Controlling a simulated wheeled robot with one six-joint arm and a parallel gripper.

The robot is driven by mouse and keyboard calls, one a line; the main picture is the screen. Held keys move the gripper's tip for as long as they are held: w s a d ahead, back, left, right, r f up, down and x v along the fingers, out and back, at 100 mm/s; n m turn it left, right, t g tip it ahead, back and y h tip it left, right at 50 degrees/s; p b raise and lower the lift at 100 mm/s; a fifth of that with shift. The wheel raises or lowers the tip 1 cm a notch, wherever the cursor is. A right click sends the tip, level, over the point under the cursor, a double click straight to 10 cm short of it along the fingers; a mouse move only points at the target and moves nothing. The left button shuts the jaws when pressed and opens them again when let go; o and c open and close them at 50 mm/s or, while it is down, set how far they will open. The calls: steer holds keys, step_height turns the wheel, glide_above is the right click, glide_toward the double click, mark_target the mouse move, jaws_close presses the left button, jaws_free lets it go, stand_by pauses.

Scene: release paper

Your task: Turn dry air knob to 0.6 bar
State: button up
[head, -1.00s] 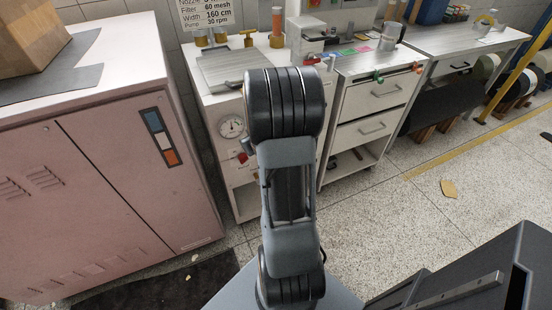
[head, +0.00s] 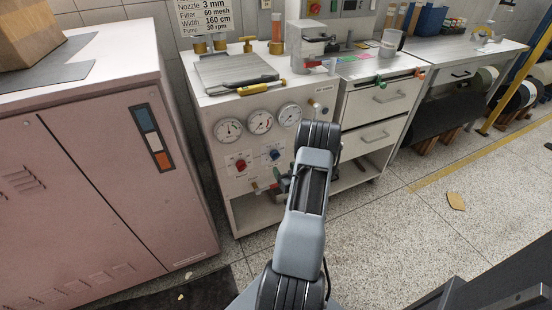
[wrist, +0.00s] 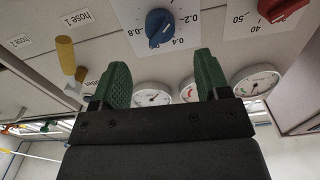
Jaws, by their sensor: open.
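A blue knob (wrist: 159,25) sits on a dial marked 0.2, 0.4 and 0.8 in the wrist view, upside down. It also shows on the white cabinet's front in the head view (head: 275,154). I cannot read a name on it. Its pointer's exact setting is hard to tell. My gripper (wrist: 162,62) is open and empty, its two green fingers apart, with the blue knob beyond the tips and not between them. In the head view my arm mostly hides the gripper, which is low in front of the cabinet.
A red knob (head: 241,163) with a scale including 40 and 50 is beside the blue one. Three round gauges (head: 260,122) sit above the knobs. A yellow hose fitting (wrist: 65,54) is near the gripper in the wrist view. A pink cabinet (head: 100,170) stands at left.

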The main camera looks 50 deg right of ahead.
mark_target(276, 156)
steer(key=x, duration=0.8)
steer(key=shift+w+d, duration=0.1)
steer(key=shift+w, duration=0.1)
steer(key=shift+c, duration=0.4)
steer(key=c, duration=0.8)
steer(key=shift+b, duration=0.3)
steer(key=shift+c, duration=0.2)
steer(key=shift+m, duration=0.3)
